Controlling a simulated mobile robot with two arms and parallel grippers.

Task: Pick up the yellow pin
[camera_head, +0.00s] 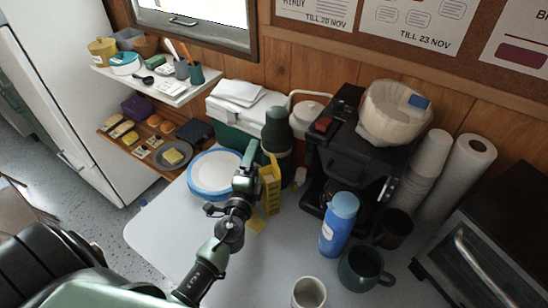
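My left arm reaches up from the lower left over the white table (160,232). Its gripper (247,165) is above the table, close beside a tall yellow object (270,186). I cannot tell whether it touches that object or whether its fingers are open or shut. The yellow object stands upright and has dark markings. A small flat yellow piece (257,225) lies on the table in front of it. I cannot make out for certain which yellow thing is the pin. My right gripper is not in view.
A blue-rimmed white plate stack (214,172) is left of the gripper. A green flask (277,130) and cooler (228,115) stand behind. A blue bottle (339,224), dark mug (362,270), pale cup (308,292) and coffee maker (350,160) crowd the right. The table's left front is clear.

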